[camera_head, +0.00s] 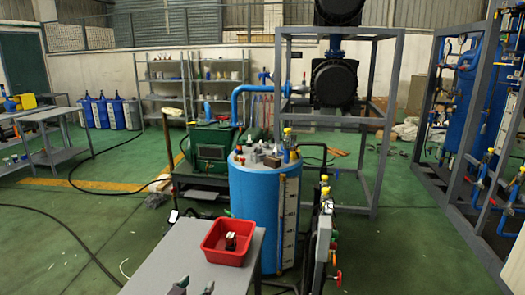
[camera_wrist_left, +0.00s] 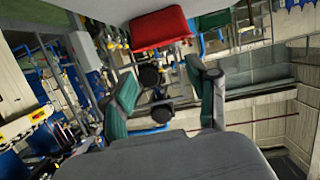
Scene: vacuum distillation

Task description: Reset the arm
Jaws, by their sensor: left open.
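My left gripper (camera_head: 193,286) shows at the bottom edge of the head view, with two fingertips apart over the near part of the grey table (camera_head: 190,256). In the left wrist view, the gripper (camera_wrist_left: 163,75) is open, its two green-and-black fingers spread with nothing between them. A red tray (camera_head: 228,243) stands on the table beyond the gripper, apart from it. A small dark and white item (camera_head: 231,240) lies in the tray. The red tray also shows at the top of the left wrist view (camera_wrist_left: 160,28). My right gripper is not in view.
A blue cylindrical tank (camera_head: 255,200) with fittings on top stands just behind the table. A panel with coloured valves (camera_head: 323,235) is to its right. A grey frame (camera_head: 375,130) holds black equipment behind. Green floor (camera_head: 80,235) at left is open, with black hoses across it.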

